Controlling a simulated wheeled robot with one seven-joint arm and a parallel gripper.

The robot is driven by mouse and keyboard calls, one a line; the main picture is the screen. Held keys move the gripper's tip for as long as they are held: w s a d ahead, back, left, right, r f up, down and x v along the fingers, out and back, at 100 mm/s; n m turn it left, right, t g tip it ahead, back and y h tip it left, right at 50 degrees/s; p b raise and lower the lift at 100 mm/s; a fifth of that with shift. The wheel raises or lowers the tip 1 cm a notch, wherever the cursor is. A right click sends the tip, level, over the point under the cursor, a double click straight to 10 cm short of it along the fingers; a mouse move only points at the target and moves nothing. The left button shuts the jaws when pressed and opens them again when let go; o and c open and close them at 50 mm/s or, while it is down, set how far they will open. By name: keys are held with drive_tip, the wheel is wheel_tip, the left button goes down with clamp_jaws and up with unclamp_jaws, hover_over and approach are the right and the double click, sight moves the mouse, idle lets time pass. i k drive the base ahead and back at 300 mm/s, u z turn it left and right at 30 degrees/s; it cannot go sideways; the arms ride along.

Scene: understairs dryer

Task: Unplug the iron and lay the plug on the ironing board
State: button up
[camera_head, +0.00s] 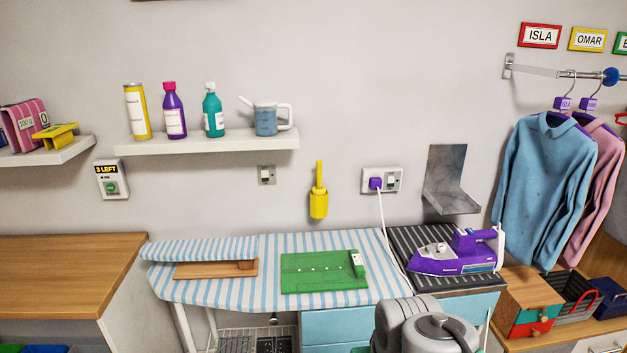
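The purple plug (376,183) sits in the left side of a white double wall socket (392,187). A white cord (384,225) hangs from it and runs down beside the iron's rest. The purple iron (458,258) lies on a dark ribbed rest (408,240) at the board's right end. The blue-and-white striped ironing board (215,293) stands below the socket. A grey part of my arm shows at the bottom, in front of the board's right end. My gripper's fingers are not visible.
A green board (322,272) and a wooden piece (215,270) lie on the ironing board, with bare striped cloth around them. A grey metal bracket (447,185) juts out right of the socket. A yellow holder (318,202) hangs left of it. Shirts (545,190) hang at the right.

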sight(374, 182)
drive_tip(key=u, duration=0.4)
drive_tip(key=i, duration=1.25)
drive_tip(key=z, duration=0.3)
